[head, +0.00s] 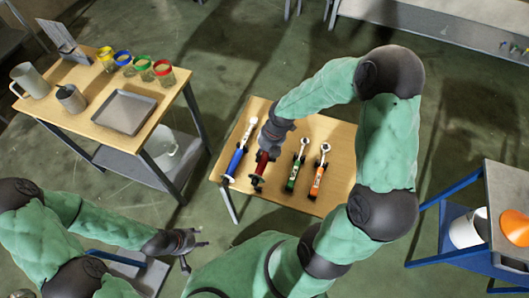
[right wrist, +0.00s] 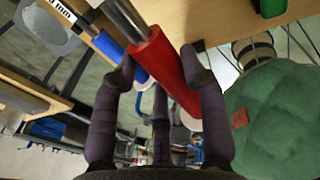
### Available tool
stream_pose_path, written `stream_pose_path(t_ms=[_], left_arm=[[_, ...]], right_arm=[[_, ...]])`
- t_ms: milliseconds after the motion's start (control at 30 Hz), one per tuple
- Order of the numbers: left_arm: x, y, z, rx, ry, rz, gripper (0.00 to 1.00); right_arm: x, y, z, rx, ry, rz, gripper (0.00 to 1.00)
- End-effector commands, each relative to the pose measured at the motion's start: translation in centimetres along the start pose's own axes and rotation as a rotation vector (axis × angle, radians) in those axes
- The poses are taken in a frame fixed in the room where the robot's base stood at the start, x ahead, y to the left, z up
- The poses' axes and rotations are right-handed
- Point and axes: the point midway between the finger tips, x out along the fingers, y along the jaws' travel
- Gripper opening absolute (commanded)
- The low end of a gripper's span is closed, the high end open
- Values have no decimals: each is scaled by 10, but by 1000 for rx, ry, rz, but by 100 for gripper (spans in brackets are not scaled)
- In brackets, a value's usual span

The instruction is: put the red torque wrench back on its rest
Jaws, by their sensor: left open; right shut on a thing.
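The red torque wrench (head: 262,166) is over the wooden table between the blue wrench (head: 236,160) and the green wrench (head: 297,166). My right gripper (head: 270,148) comes down over it and hides its upper part in the head view. In the right wrist view the gripper's fingers (right wrist: 160,72) are shut on the red handle (right wrist: 165,68), beside the blue handle (right wrist: 112,48). I cannot tell whether the red wrench touches its rest. My left gripper (head: 192,246) is open and empty, low and to the left of the wrench table.
The wrench table (head: 338,150) also bears an orange wrench (head: 319,175). A second table at left holds a metal tray (head: 123,112), metal jugs and several coloured-rim beakers. At right, a blue-framed stand (head: 450,225) holds an orange object (head: 515,226).

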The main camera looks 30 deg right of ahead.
Motion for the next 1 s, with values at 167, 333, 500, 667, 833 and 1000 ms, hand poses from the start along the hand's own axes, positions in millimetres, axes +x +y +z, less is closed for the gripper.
stream_pose_path(t_ms=[167,333,500,667,833,1000], left_arm=[[-1,0,0,0,0,0,48],[5,-2,0,0,0,0,48],[12,-4,0,0,0,0,48],[20,-7,-1,0,0,0,48],[27,-10,-1,0,0,0,48],[34,-12,-1,0,0,0,48]], right_arm=[[-2,1,-1,-5,-15,6,0],[6,0,0,-4,-15,5,0],[16,-3,2,-4,-15,5,0],[28,-5,2,-3,-14,5,0],[40,-8,3,-2,-14,5,0],[51,-10,4,-3,-15,5,0]])
